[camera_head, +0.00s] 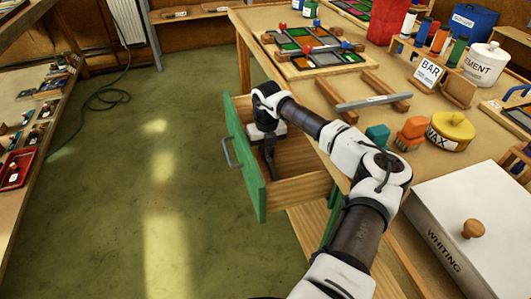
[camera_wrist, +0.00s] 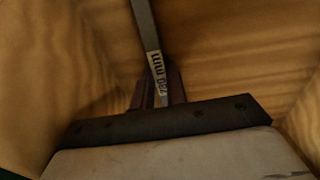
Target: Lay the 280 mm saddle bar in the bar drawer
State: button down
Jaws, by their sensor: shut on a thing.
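My gripper (camera_head: 270,160) reaches down into the open bar drawer (camera_head: 302,188). In the wrist view my gripper (camera_wrist: 161,95) is shut on a grey metal bar (camera_wrist: 146,28). The bar's white label shows "mm", but I cannot read its digits surely. The bar runs away from the fingers between wooden surfaces of the drawer. I cannot tell whether it touches the drawer floor. In the head view my arm and gripper largely hide the held bar. Another grey bar (camera_head: 372,102) with a pale label lies across two wooden blocks on the bench.
The drawer's green front (camera_head: 242,158) stands out over the floor. A leaded glass panel (camera_head: 318,52) lies on the bench behind. A BAR sign (camera_head: 428,72), a yellow-lidded wax tin (camera_head: 450,130) and a WHITING box (camera_head: 470,235) stand right of my arm.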

jog(key=shift+r, duration=0.2)
jog(key=shift+f, duration=0.15)
jog(key=c, duration=1.4)
grip_release()
notch_tip(320, 180, up, 12)
jog(key=p, duration=0.7)
jog(key=shift+a, duration=0.1)
